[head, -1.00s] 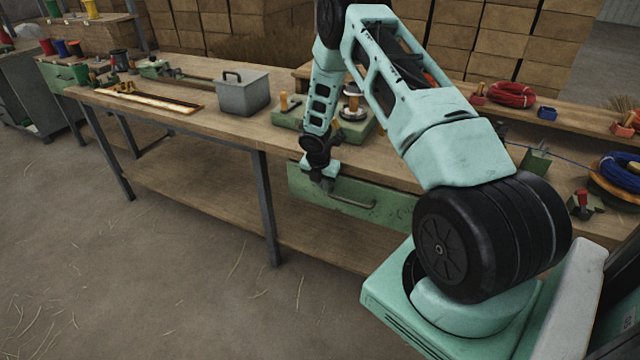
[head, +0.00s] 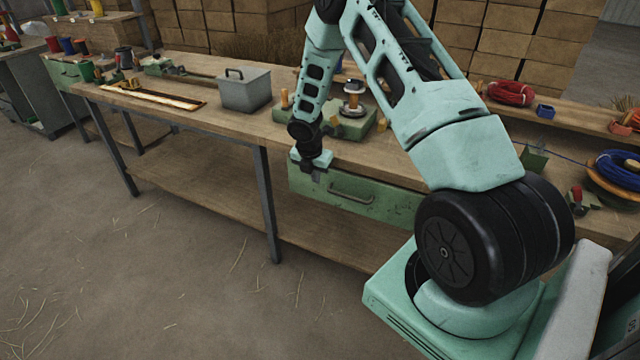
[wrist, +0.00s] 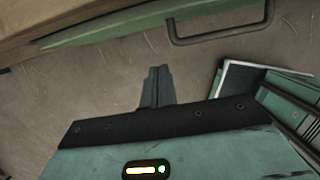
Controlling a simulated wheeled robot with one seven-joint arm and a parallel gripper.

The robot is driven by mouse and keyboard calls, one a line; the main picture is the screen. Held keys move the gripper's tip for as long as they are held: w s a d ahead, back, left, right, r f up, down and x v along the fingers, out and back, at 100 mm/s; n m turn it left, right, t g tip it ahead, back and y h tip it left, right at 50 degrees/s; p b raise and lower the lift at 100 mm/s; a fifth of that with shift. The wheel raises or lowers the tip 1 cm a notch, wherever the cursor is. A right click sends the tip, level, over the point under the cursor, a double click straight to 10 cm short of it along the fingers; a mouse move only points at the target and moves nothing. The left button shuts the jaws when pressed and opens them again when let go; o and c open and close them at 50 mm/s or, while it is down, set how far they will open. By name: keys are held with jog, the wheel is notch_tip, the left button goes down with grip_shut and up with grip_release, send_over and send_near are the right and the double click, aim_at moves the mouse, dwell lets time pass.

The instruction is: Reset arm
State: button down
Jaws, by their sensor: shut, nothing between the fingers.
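My gripper (head: 308,175) hangs in front of the workbench's front edge, at the left end of the green drawer (head: 385,207). In the wrist view my gripper (wrist: 158,75) has its fingers together with nothing between them. The drawer's handle (wrist: 222,40) shows at the top of the wrist view, apart from the fingers. My arm reaches from my base up and over the bench, bent sharply down to the gripper.
The floor in front is clear.

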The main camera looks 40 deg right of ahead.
jog(key=v, duration=0.5)
jog(key=shift+a, duration=0.1)
jog(key=shift+f, duration=0.1)
jog(key=s+a+r+m+y, duration=0.1)
jog(key=s+a+r+m, duration=0.15)
jog(key=a+r, duration=0.4)
jog(key=s+a+r+m, duration=0.2)
jog(key=s+a+r, duration=0.1)
jog(key=a, duration=0.7)
jog(key=s+a+r+m+y, duration=0.1)
jog(key=s+a+r+m, duration=0.25)
jog(key=a, duration=0.55)
jog(key=s+a+r+m, duration=0.2)
jog(key=s+a, duration=0.2)
jog(key=s, duration=0.3)
jog(key=s+a+r+m, duration=0.2)
jog(key=s+a, duration=0.1)
jog(key=s, duration=0.4)
jog(key=s+a+r+m+g+y, duration=0.1)
jog(key=s+a+r+m, duration=0.1)
jog(key=s, duration=0.6)
jog(key=a+r, duration=0.1)
jog(key=a, duration=0.1)
jog(key=shift+a, duration=0.3)
